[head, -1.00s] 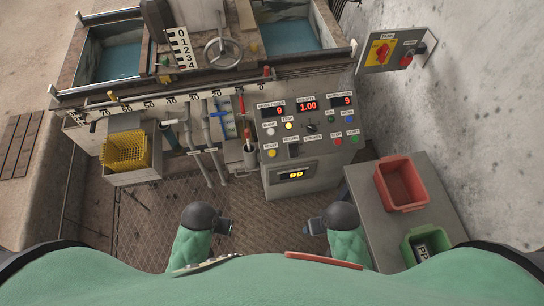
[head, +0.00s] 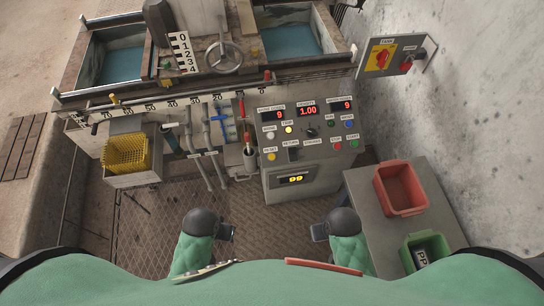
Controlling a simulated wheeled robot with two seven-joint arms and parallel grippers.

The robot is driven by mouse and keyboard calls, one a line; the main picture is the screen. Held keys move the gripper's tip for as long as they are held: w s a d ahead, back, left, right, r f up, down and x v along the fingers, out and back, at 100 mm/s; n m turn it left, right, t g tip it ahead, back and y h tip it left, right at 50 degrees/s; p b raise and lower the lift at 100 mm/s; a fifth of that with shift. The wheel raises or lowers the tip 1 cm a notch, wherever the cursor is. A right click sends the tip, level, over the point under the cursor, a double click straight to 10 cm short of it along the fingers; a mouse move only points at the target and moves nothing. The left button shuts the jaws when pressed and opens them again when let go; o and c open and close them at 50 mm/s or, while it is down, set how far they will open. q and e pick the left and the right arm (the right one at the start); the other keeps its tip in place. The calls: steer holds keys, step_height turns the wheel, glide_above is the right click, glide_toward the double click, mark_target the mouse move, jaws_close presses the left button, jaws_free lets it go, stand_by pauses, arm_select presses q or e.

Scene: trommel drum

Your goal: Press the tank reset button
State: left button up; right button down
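The control panel (head: 313,166) stands in front of me, right of centre, with several small buttons and lit displays. A yellow button (head: 271,157) sits at its lower left under a small label that seems to read RESET. I cannot read the labels well enough to be sure which button is the tank reset. A grey wall box (head: 397,56) at the upper right has a yellow plate with a red rotary switch (head: 383,58). My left gripper (head: 228,232) and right gripper (head: 319,232) are low, near my body, apart from the panel. Their fingers are too small to judge.
A grey table (head: 379,222) at the right carries a red bin (head: 401,188) and a green bin (head: 426,248). A yellow basket (head: 126,154) sits at the left. Pipes and valves (head: 212,140) run left of the panel. The floor between panel and grippers is clear.

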steer(key=shift+d, duration=0.1)
steer(key=shift+w+a, duration=0.1)
steer(key=shift+a, duration=0.25)
stand_by(0.4)
steer(key=shift+d, duration=0.35)
